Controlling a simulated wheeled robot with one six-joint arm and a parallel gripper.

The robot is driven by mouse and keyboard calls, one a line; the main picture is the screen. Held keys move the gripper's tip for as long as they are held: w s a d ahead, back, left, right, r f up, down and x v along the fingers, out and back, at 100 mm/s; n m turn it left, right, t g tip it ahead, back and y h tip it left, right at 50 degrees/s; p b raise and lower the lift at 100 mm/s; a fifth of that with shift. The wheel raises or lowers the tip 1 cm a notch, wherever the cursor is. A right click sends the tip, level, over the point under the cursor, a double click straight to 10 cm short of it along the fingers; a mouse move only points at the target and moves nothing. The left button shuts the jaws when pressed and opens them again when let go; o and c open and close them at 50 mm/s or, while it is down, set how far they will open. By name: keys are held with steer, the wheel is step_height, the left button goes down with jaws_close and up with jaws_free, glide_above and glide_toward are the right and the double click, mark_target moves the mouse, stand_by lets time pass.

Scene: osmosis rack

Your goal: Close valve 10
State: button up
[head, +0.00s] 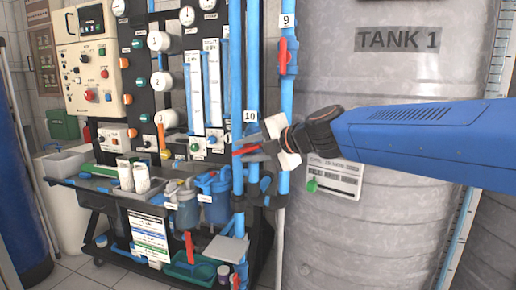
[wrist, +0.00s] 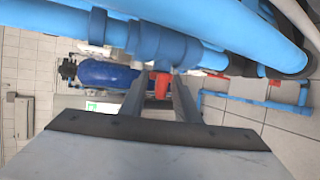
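The label "10" (head: 250,115) sits on a blue vertical pipe at the rack's right side. Just below it a red valve handle (head: 245,151) shows in the head view, partly covered by my gripper (head: 256,147). In the wrist view, the red handle (wrist: 161,84) hangs from a blue valve body (wrist: 156,43) on a blue pipe. My gripper (wrist: 160,98) has its two fingers apart, with the handle appearing between them and gaps at its sides. Whether either finger touches it cannot be told.
Valve 9's red handle (head: 283,56) stands upright on the pipe above right. The grey Tank 1 (head: 390,75) is close behind my arm. Neighbouring blue pipes (head: 237,60) run close by the gripper. A small grey shelf (head: 226,249) sticks out below.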

steer(key=v, duration=1.7)
steer(key=shift+d, duration=0.15)
